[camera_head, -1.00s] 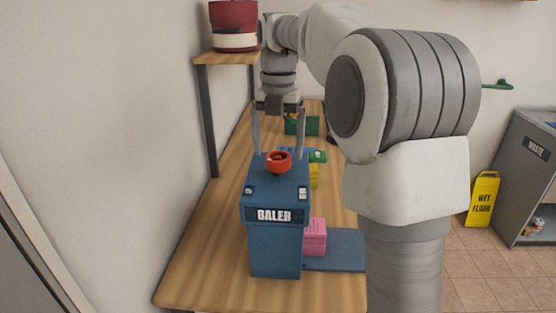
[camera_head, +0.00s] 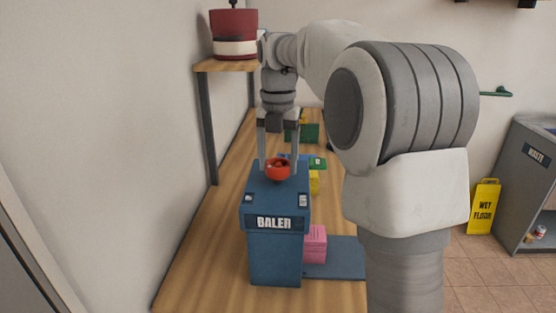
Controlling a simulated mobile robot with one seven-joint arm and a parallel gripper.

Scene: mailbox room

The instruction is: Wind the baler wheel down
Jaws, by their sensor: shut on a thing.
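The blue baler (camera_head: 275,256) stands upright on the wooden table, with a white "BALER" label on its front. The red-orange baler wheel (camera_head: 277,170) sits on its top. My gripper (camera_head: 278,168) points straight down from above, its two fingers on the left and right of the wheel. It is shut on the wheel. The far side of the wheel and the exact finger contact are hard to see.
A pink stack (camera_head: 315,244) sits right of the baler on a blue plate (camera_head: 336,256). Yellow and green items (camera_head: 303,132) lie behind it. A shelf (camera_head: 226,66) with a red and white container (camera_head: 234,35) is at upper left. A yellow wet-floor sign (camera_head: 485,206) stands right.

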